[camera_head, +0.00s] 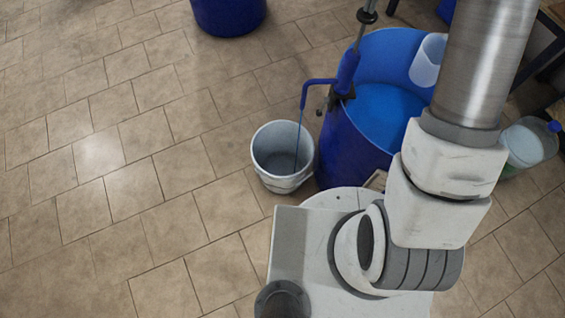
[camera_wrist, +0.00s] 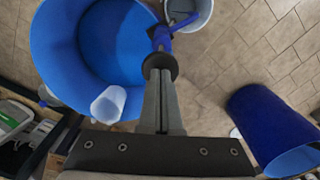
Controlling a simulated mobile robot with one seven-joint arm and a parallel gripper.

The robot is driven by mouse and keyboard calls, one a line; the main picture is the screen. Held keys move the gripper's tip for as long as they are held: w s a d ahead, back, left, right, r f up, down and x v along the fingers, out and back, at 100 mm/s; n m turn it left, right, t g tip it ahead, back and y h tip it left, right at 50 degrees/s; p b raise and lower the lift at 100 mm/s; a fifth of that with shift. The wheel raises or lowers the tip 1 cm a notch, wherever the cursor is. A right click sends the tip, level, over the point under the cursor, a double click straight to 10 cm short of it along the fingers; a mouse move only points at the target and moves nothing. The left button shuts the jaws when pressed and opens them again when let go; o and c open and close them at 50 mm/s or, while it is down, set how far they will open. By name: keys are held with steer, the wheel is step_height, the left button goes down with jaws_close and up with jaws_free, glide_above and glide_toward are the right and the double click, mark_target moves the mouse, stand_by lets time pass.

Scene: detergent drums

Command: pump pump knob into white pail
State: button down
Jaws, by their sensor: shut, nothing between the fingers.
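The dark round pump knob (camera_head: 367,16) tops the rod of the blue pump (camera_head: 347,70) at the rim of the open blue drum (camera_head: 350,135). The knob also shows in the wrist view (camera_wrist: 160,66). My gripper (camera_wrist: 160,80) is shut and empty, its fingertips over the knob; contact is hard to tell. The fingers are outside the head view. The white pail (camera_head: 283,158) stands upright on the floor beside the drum, under the pump's bent spout. A thin bluish stream runs from the spout end into the pail. Blue liquid (camera_head: 388,115) shows inside the drum.
A pale translucent container (camera_head: 428,62) is inside the drum at its right. Another blue drum (camera_head: 228,12) stands at the back. A translucent container (camera_head: 528,143) stands at the right, near dark furniture (camera_head: 548,50). The tiled floor (camera_head: 110,160) at the left is clear.

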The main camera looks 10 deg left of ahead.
steer(key=shift+s+f+b, duration=0.1)
steer(key=shift+f+b, duration=2.6)
steer(key=shift+f, duration=1.85)
steer(key=shift+r, duration=0.25)
step_height(320, 180, up, 12)
steer(key=p, duration=0.8)
steer(key=shift+f, duration=0.25)
steer(key=shift+f, duration=0.1)
steer(key=shift+f+b, duration=3.5)
steer(key=shift+f, duration=2.3)
steer(key=shift+r+p, duration=4)
steer(key=shift+r, duration=1.85)
